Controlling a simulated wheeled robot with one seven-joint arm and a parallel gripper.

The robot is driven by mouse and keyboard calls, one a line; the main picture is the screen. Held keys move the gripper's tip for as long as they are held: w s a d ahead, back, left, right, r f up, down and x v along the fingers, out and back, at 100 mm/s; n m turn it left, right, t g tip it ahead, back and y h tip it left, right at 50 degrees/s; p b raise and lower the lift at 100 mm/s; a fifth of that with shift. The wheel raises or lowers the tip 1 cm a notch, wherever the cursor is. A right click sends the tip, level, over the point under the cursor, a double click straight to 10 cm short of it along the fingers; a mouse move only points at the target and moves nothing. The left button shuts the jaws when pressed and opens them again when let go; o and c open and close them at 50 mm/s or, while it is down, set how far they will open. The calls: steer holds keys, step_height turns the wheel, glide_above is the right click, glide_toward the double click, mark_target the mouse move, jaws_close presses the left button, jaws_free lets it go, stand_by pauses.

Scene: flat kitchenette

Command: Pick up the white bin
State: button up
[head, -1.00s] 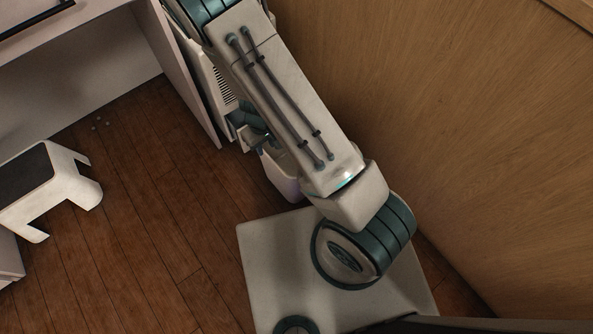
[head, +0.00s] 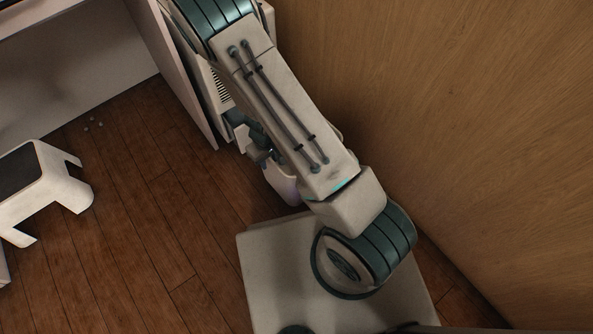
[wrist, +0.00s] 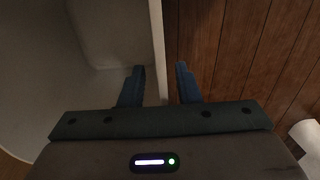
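The white bin (head: 281,184) stands on the floor beside the wooden wall in the head view, mostly hidden behind my arm. In the wrist view, the bin (wrist: 100,35) fills the upper left, with its inside showing and its thin side wall running up the middle. My gripper (wrist: 160,72) is open, with one blue fingertip on the bin's inner side and the other on its outer side. The wall lies between the fingers, with a gap showing to each. In the head view my gripper (head: 262,156) is partly hidden at the bin's rim.
A white step stool (head: 65,180) with a dark top stands on the wooden floor at left. A white desk panel (head: 185,75) is close to my arm's left. The wooden wall (head: 450,130) bounds the right. Floor between stool and bin is clear.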

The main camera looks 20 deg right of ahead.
jaws_close()
steer(key=shift+a, duration=0.1)
stand_by(1.2)
